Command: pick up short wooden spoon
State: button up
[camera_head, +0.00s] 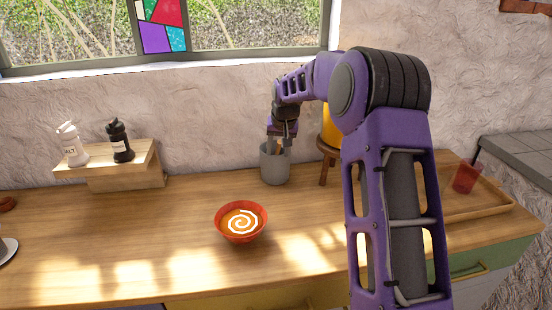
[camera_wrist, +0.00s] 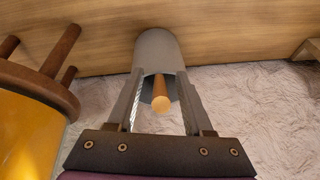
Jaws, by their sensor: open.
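A grey crock (camera_head: 275,168) stands on the wooden counter near the wall, and it also shows in the wrist view (camera_wrist: 158,48). A wooden handle (camera_wrist: 160,97) with a rounded end sticks out of the crock towards the wrist camera; I take it for the short wooden spoon. Its lower part is hidden inside the crock. My gripper (camera_wrist: 160,90) is open, with one finger on each side of the handle and a gap on both sides. In the head view my gripper (camera_head: 281,134) is just above the crock's mouth, pointing down.
A wooden stool (camera_head: 327,165) with a yellow object (camera_head: 331,125) stands close right of the crock. A red bowl of soup (camera_head: 241,222) sits in front. Left is a wooden shelf (camera_head: 125,181) with salt (camera_head: 73,150) and dark (camera_head: 120,145) shakers. A tray (camera_head: 480,212) with a red cup (camera_head: 466,177) is right.

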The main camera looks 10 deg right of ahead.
grip_shut()
jog(key=shift+r, duration=0.15)
